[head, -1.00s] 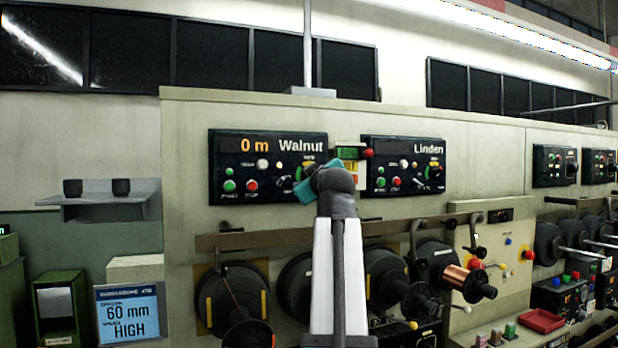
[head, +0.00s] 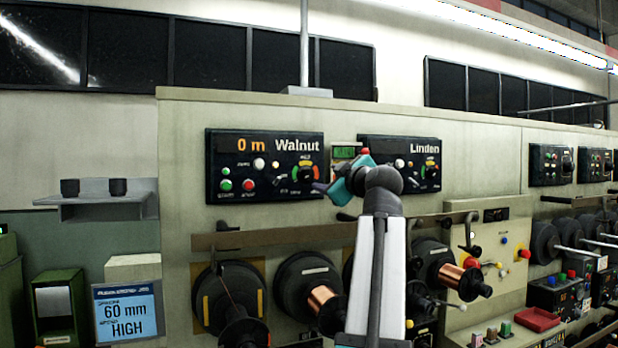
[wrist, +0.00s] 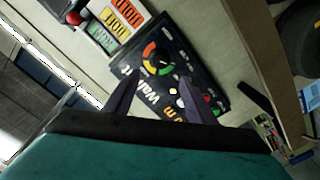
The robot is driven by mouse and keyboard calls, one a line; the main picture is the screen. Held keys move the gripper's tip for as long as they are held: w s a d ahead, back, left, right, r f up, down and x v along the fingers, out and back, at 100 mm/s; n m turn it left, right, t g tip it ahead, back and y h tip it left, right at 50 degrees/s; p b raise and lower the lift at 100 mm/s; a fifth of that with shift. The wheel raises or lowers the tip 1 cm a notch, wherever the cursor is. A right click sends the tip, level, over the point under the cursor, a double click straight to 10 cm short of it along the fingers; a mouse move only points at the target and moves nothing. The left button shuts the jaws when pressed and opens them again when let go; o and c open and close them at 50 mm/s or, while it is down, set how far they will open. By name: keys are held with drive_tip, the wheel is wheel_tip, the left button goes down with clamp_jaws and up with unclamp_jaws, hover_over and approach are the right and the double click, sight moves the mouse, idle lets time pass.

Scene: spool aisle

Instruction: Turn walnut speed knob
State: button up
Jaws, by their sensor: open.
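The walnut speed knob (head: 306,172) is a small dark knob inside a green, yellow and red arc at the right of the black Walnut panel (head: 222,150). The panel's display reads 0 m. In the wrist view the knob (wrist: 161,63) and its arc lie just beyond my fingertips, with the panel tilted and upside down. My gripper (head: 318,188) is at the panel's lower right corner in the head view. Its two dark fingers (wrist: 160,78) are apart with nothing between them, and I see no contact with the knob. The knob's exact pointer setting is too small to read.
The Linden panel (head: 377,147) is close at the right, partly behind my arm. Reels, including a copper one (head: 322,300), and a rail (head: 270,238) lie below.

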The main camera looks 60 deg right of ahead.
sight(309, 175)
drive_tip(key=shift+w+d, duration=0.1)
drive_tip(key=p+x, duration=0.4)
drive_tip(key=x, duration=0.8)
drive_tip(key=shift+w+r+p, duration=0.1)
drive_tip(key=shift+r+p, duration=0.05)
drive_tip(key=shift+p, duration=0.2)
drive_tip(key=shift+w+d, duration=0.45)
drive_tip(key=shift+w, duration=0.1)
